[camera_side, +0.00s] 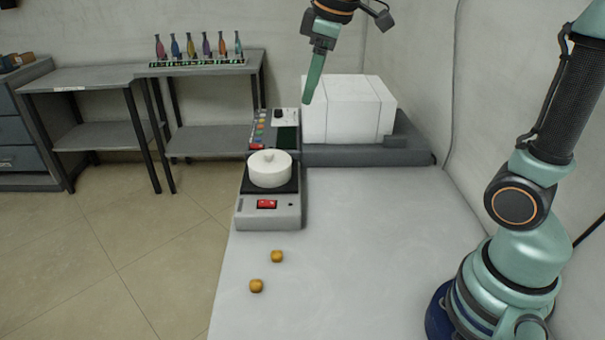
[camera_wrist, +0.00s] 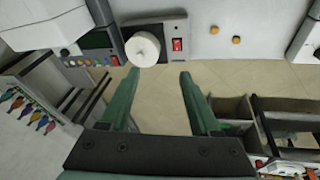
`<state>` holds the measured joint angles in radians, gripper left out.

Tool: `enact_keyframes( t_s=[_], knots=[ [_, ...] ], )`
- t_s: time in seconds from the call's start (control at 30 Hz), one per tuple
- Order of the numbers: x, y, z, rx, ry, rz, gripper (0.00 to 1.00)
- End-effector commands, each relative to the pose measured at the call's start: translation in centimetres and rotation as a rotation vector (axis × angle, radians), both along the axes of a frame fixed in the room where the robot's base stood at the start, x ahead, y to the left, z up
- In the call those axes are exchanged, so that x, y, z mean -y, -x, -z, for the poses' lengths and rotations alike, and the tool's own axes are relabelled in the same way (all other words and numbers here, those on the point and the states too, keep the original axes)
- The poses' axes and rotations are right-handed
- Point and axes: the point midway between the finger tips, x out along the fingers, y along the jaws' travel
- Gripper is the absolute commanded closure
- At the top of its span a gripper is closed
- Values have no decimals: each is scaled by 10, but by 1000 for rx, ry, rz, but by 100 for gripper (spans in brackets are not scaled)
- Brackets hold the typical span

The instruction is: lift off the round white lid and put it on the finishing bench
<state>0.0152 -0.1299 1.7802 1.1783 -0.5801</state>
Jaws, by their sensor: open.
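The round white lid (camera_side: 269,163) has a small knob on top and sits on the dark top of a grey device (camera_side: 268,213) with a red switch. The lid also shows in the wrist view (camera_wrist: 142,49), ahead of the fingers and a little left of the gap between them. My gripper (camera_side: 307,101) is above and to the right of the lid in the side view, apart from it. In the wrist view its two green fingers (camera_wrist: 158,78) are spread wide with nothing between them. I cannot tell which surface is the finishing bench.
A large white block (camera_side: 347,108) stands in a grey holder behind the device, beside a control panel (camera_side: 275,130) with coloured buttons. Two small yellow-brown knobs (camera_side: 267,271) are on the white table. A grey bench (camera_side: 205,66) with several coloured bottles stands at the back left.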

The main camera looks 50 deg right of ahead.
Motion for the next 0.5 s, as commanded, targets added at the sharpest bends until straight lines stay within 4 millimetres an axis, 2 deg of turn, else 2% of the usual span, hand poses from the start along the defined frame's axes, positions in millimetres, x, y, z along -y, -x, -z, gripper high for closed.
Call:
enact_keyframes(
  t_s=[0.03,0.27,0.5],
  knots=[
    [1,-16,0,-23,17,-53,37],
    [6,-73,4,-108,84,-317,37],
    [11,-123,30,-193,130,-597,37]
  ],
)
